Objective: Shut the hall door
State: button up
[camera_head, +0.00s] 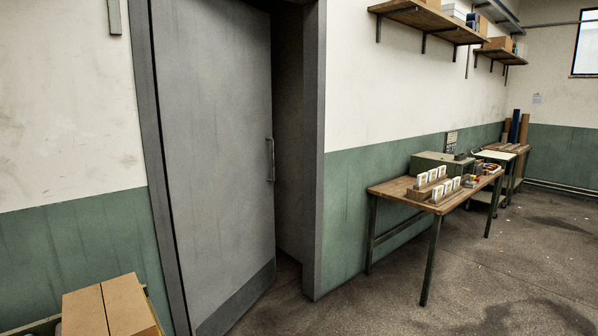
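The hall door (215,150) is a grey door with a darker kick plate along its bottom. It stands ajar in its grey frame (312,150). A dark gap shows between the door's right edge and the right jamb, and floor is visible through it. A vertical pull handle (271,160) is near the door's right edge. The left edge of the door meets the left jamb. My gripper does not show in this view.
A cardboard box (108,308) stands at the lower left, near the door's left jamb. A wooden workbench (390,188) with several items on it stands right of the door along the wall. Wall shelves (440,27) hang above. The floor (490,265) at the front right is clear.

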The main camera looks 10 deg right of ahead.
aim_at(211, 59)
jog(key=i+j+z, duration=0.1)
jog(key=i+z, duration=0.25)
jog(key=i, duration=1.1)
jog(key=i+u, duration=0.1)
jog(key=i, duration=0.7)
jog(key=i+l+u, duration=0.1)
jog(key=i, duration=0.7)
jog(key=i+l+u, duration=0.1)
jog(key=i, duration=0.7)
jog(key=i+u, duration=0.25)
jog(key=i, duration=0.25)
jog(key=i+l+u, duration=0.25)
jog(key=i, duration=0.2)
